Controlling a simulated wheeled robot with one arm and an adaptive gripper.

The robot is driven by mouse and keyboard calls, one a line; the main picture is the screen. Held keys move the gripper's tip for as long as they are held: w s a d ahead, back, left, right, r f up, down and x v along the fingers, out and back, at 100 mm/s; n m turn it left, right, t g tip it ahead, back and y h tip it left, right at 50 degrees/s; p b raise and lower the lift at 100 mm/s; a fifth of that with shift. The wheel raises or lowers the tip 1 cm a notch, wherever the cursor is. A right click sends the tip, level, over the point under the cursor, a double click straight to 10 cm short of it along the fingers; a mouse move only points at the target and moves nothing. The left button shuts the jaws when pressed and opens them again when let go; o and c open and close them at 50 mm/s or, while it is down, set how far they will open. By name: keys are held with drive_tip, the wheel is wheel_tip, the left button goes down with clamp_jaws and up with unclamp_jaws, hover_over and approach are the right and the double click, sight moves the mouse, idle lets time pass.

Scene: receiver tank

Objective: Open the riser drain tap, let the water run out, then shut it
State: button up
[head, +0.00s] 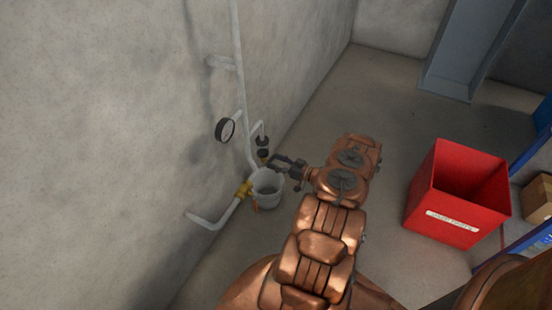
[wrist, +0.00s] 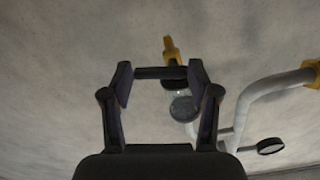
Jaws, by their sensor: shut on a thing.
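The riser drain tap (head: 263,143) is a dark fitting on a short pale branch pipe off the wall riser. In the wrist view its dark round body (wrist: 182,108) lies just beyond the fingers, with a yellow part (wrist: 170,48) past it. My gripper (head: 279,163) is at the tap, above the bucket; in the wrist view my gripper (wrist: 160,74) has its fingertips on both ends of a dark bar, which looks like the tap handle. A pale bucket (head: 268,199) stands on the floor beneath. No running water can be made out.
A round gauge (head: 226,130) sits on the riser (head: 241,70), close left of the tap. A yellow valve (head: 244,188) is on the lower pipe beside the bucket. A red bin (head: 458,195) stands at right. Floor between bucket and bin is mostly under my arm.

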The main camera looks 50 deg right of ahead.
drive_tip(key=shift+d+r+n+p, duration=0.1)
drive_tip(key=shift+r+n+p, duration=0.2)
drive_tip(key=shift+n+p, duration=1.05)
drive_tip(key=shift+f, duration=0.1)
drive_tip(key=o, duration=1.2)
drive_tip(key=shift+c, duration=0.2)
drive_tip(key=v, duration=1.2)
